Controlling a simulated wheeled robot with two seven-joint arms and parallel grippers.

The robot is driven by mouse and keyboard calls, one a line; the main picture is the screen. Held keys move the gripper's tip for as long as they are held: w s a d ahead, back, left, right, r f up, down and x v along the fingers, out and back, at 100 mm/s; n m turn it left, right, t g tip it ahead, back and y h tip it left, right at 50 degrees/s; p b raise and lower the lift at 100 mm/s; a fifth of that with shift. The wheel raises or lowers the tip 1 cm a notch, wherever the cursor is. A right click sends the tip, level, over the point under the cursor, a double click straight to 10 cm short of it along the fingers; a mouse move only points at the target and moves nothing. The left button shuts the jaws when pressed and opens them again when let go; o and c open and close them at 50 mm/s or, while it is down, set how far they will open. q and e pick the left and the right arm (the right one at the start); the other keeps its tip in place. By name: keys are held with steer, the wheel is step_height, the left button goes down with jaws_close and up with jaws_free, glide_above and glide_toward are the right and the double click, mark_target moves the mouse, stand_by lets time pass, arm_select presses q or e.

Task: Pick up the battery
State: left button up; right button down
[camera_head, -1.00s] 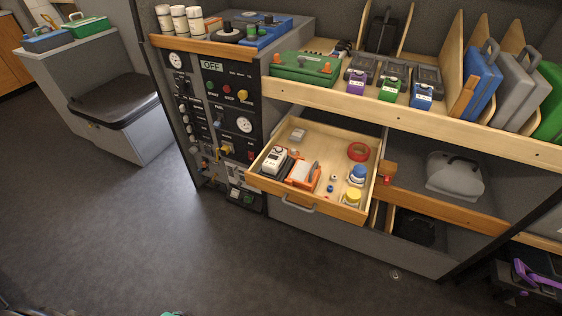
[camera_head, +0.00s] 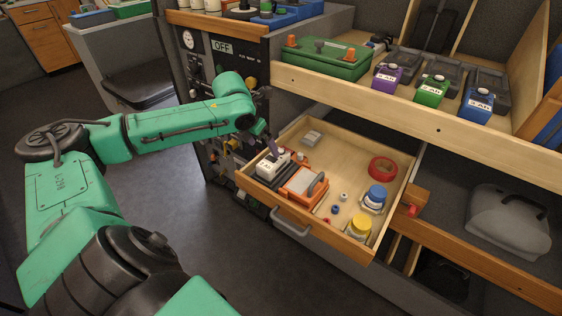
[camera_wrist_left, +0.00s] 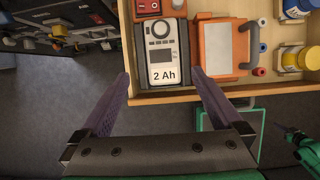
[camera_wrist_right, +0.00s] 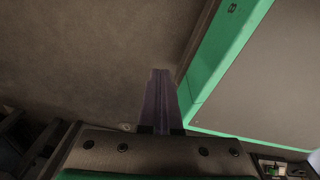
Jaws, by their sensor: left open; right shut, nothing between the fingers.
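A white and dark grey battery (camera_head: 270,166) labelled 2 Ah lies in the front left corner of the open wooden drawer. It also shows in the left wrist view (camera_wrist_left: 163,55), with its label facing up. My left gripper (camera_head: 272,147) is at the battery, pointing down into the drawer. In the left wrist view its open fingers (camera_wrist_left: 160,75) appear on either side of the battery's label end, with nothing gripped. I cannot tell whether they touch it. My right gripper (camera_wrist_right: 160,72) is shut and empty, with bare floor behind it, away from the drawer.
An orange device (camera_head: 303,186) lies close beside the battery in the drawer (camera_head: 350,145). A red tape roll (camera_head: 382,168), blue-capped jar (camera_head: 374,198) and yellow-capped jar (camera_head: 358,229) are farther right. Purple (camera_head: 387,76), green (camera_head: 432,90) and blue (camera_head: 477,104) Ah-labelled units stand on the shelf above.

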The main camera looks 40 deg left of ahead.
mark_target(273, 159)
arm_select(q)
steer(key=x, duration=0.3)
steer(key=b+x, duration=0.1)
steer(key=x, duration=0.5)
steer(key=shift+w+d+f, duration=0.25)
steer(key=shift+w+f, duration=0.05)
steer(key=shift+w, duration=0.05)
steer(key=shift+w+f, duration=0.15)
steer(key=shift+f, duration=0.15)
arm_select(e)
steer(key=shift+w+a+f, duration=0.1)
steer(key=shift+a+f, duration=0.25)
steer(key=shift+f, duration=0.5)
arm_select(q)
steer(key=shift+r, duration=0.1)
jaws_close()
arm_select(e)
steer(key=shift+d, duration=0.15)
